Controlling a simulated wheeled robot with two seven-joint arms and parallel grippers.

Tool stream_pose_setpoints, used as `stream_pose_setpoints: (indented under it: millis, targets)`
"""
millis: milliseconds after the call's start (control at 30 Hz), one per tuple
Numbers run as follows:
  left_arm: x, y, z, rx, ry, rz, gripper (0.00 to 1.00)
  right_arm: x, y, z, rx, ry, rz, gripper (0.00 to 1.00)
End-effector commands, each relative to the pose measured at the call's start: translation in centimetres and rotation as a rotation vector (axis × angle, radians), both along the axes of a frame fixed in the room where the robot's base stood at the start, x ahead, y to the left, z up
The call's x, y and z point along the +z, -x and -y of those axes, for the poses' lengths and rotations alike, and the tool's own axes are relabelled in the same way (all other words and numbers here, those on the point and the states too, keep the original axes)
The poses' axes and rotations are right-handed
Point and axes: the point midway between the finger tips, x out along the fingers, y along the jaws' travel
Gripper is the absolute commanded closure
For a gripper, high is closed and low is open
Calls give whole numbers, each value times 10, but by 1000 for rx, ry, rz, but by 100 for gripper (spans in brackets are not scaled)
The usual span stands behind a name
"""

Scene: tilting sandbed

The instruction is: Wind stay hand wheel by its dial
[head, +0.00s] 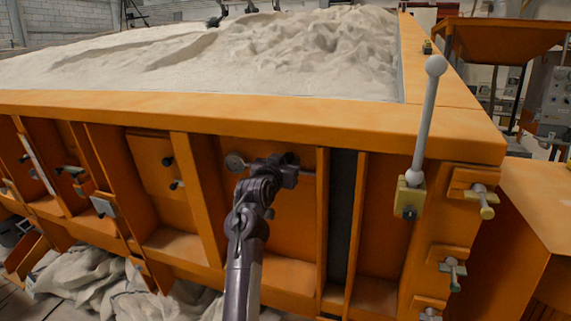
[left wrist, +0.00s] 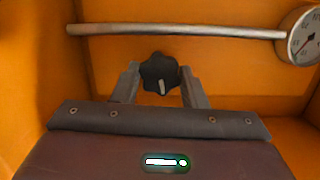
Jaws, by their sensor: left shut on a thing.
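The hand wheel (left wrist: 159,71) is a black lobed knob with a white mark pointing down in the left wrist view. My left gripper (left wrist: 161,84) has one finger on each side of it and is shut on it. In the head view my left gripper (head: 288,170) is at the orange front panel and hides the wheel. My right gripper is not in view.
The orange sandbed rim (head: 230,108) runs above my gripper, with sand (head: 230,55) behind it. Upright ribs flank the panel. Several T-handled clamps are at the right corner. Pale sacks (head: 85,287) lie below left.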

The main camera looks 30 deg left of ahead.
Motion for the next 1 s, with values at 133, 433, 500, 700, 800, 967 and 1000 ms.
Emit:
stream_pose_setpoints:
  millis: [133, 433, 500, 700, 800, 967, 1000]
  targets:
    - [0, 0, 0, 0, -1, -1, 51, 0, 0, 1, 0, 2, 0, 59]
    - [0, 0, 0, 0, -1, 0, 40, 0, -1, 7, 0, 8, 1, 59]
    - [-1, 1, 0, 0, -1, 0, 40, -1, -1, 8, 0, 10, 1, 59]
    - [-4, 19, 5, 0, -3, -1, 40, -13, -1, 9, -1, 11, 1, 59]
    - [-5, 35, 9, 1, -2, 1, 40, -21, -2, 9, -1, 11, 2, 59]
    - [-4, 59, 15, 0, -2, 0, 40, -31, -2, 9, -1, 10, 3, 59]
    - [-3, 64, 16, 0, -1, 0, 40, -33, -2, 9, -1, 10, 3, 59]
